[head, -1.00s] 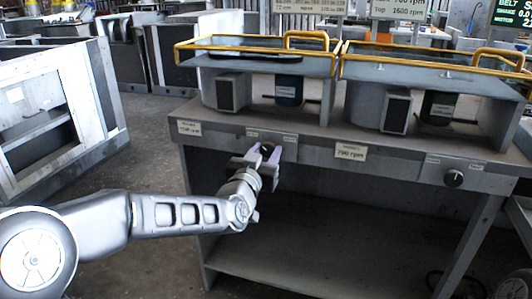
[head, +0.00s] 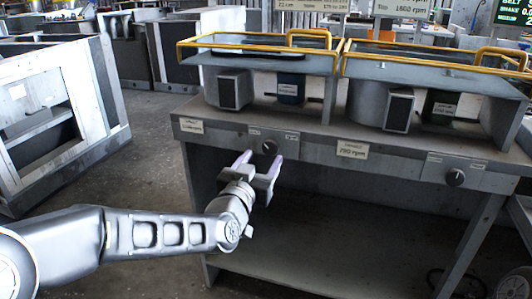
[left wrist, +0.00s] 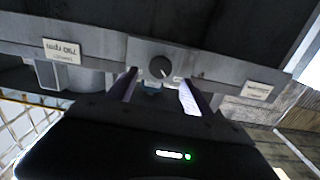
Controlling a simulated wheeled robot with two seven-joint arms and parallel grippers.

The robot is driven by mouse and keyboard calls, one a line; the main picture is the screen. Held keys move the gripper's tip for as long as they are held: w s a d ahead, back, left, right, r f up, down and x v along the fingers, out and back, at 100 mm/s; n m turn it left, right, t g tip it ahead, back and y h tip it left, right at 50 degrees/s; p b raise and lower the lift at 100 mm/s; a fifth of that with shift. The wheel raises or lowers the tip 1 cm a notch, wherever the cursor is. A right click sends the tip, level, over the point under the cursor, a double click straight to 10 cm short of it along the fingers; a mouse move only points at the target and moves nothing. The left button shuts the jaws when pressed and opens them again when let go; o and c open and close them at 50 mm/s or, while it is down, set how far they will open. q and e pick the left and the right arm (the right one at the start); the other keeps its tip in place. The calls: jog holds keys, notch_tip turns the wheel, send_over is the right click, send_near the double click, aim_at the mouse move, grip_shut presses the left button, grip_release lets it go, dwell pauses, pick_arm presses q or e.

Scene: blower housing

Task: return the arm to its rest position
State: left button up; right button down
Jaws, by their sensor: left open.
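My left gripper (head: 261,168) is in front of the bench, a little below its front rail. Its two fingers are apart with nothing between them. A dark round knob (head: 269,147) sits on a light plate on the rail, just above and beyond the fingertips. In the left wrist view the knob (left wrist: 160,67) shows between and beyond the open fingers (left wrist: 158,92), apart from them. My right gripper is not in view.
The bench (head: 310,136) carries two blower housings with yellow-railed tops (head: 258,42). A second knob (head: 455,177) is on the rail at right. An open shelf (head: 300,245) lies below. A grey cabinet (head: 60,110) stands at left, with clear floor (head: 150,150) between.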

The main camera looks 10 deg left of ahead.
pick_arm(q)
jog(key=shift+s+a, duration=0.1)
jog(key=shift+s, duration=1.05)
